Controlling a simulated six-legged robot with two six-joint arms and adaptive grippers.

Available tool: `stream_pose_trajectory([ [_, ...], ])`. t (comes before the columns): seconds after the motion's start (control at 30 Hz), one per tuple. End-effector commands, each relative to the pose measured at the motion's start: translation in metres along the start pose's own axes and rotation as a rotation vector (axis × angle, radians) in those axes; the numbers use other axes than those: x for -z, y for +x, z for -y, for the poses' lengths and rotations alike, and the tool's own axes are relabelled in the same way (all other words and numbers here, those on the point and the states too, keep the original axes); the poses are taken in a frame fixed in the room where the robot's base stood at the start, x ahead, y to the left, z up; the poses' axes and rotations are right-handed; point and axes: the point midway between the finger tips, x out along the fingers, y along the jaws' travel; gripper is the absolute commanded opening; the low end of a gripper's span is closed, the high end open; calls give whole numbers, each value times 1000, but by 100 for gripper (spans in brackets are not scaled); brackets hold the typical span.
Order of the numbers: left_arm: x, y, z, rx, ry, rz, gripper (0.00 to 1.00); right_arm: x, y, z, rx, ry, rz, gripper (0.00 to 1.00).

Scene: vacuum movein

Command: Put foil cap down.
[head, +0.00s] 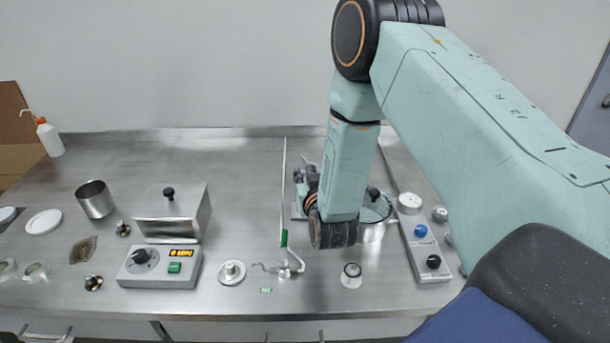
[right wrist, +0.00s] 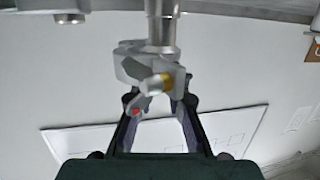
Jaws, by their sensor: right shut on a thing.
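My right gripper (right wrist: 158,98) shows in the right wrist view, with its two dark fingers reaching up from the green palm. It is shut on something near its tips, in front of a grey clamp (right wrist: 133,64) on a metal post. I cannot make out the held thing clearly, so I cannot tell whether it is the foil cap. In the head view my right arm covers most of this gripper, beside small grey and black parts on the bench. No foil cap can be clearly identified. My left gripper is not in view.
A steel bench (head: 240,170) carries a box with a black knob (head: 170,212), a control box (head: 160,267), a steel cup (head: 95,200), a white-based knob (head: 232,272) and a switch strip (head: 424,250). A thin rod with a green piece (head: 284,238) stands left of my arm.

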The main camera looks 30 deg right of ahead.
Motion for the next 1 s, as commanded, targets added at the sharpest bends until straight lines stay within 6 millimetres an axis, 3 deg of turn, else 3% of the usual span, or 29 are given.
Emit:
stream_pose_trajectory([
  [0.2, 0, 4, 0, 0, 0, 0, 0, -5, 1, 0, 1, 0, 1, 1],
  [0.23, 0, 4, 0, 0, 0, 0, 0, -5, 1, 0, 1, 0, 1, 18],
  [0.47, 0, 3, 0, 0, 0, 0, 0, -4, 1, 0, 1, 0, 1, 37],
  [0.87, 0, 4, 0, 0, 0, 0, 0, -4, 1, 0, 0, 0, 0, 38],
  [1.0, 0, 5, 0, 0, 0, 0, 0, -5, -11, 0, 0, -1, 4, 38],
])
